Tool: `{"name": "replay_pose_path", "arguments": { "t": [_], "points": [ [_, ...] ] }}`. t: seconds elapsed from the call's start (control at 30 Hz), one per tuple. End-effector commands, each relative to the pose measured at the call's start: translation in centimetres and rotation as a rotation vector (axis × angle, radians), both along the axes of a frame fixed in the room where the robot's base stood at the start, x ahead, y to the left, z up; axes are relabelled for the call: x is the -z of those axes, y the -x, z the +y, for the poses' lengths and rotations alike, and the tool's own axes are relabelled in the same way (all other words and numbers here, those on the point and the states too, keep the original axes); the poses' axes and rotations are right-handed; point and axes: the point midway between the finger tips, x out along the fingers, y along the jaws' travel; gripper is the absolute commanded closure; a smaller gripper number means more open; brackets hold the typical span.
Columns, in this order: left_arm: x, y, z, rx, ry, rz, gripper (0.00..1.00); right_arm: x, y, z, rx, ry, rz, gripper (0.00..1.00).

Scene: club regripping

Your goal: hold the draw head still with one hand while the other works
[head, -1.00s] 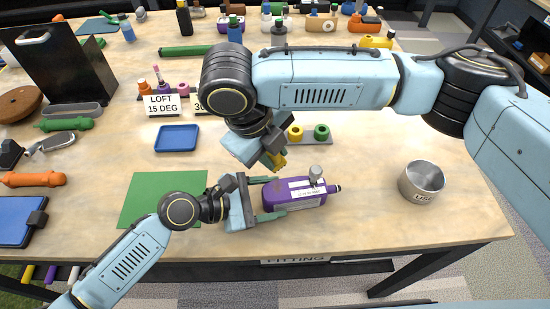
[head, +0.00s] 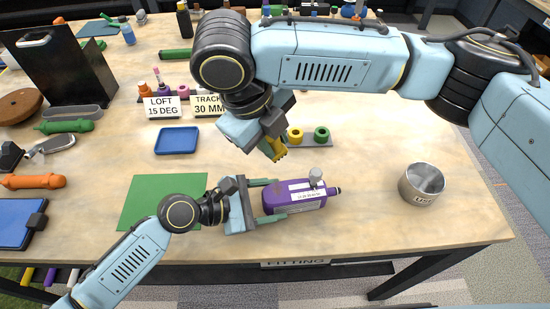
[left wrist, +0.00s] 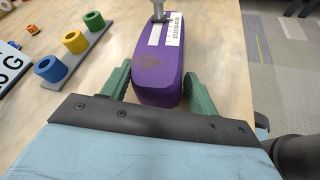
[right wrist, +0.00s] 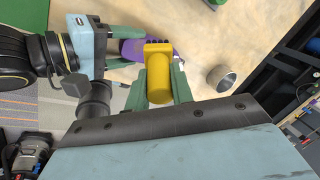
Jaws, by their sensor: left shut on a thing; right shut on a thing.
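The draw head is a purple block (head: 293,197) with a white label and a silver post on top. It lies on the table right of the green mat. My left gripper (head: 280,200) is shut on its left end, one finger along each side, as the left wrist view also shows (left wrist: 157,88). My right gripper (right wrist: 159,82) is shut on a yellow piece (right wrist: 158,75) with a wider end. The piece shows partly in the head view (head: 277,148), above and behind the purple block. Whether it is apart from the block in height is hard to tell.
A grey rack with blue, yellow and green rings (left wrist: 75,42) stands behind. A metal cup (head: 422,182) stands to the right. A green mat (head: 150,197), a blue tray (head: 177,139) and signs reading LOFT 15 DEG (head: 162,107) and TRACK 30 MM (head: 208,105) lie left.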

Motion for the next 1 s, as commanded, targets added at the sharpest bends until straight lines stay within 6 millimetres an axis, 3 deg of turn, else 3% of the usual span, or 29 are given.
{"name": "replay_pose_path", "arguments": {
  "t": [0.27,0.8,1.0],
  "points": [
    [0.6,0.1,0.2,0.001,-0.013,0.005,0.7,0.2,0.2,0.2,0.137,0.001,0.0,1.0],
    [0.6,0.1,0.2,0.001,-0.013,0.005,0.7,0.3,2.2,1.8,1.181,0.001,0.003,1.0],
    [0.6,0.1,0.2,0.001,-0.013,0.005,0.7,0.1,2.7,2.4,1.454,-0.001,0.003,1.0]
  ]
}}
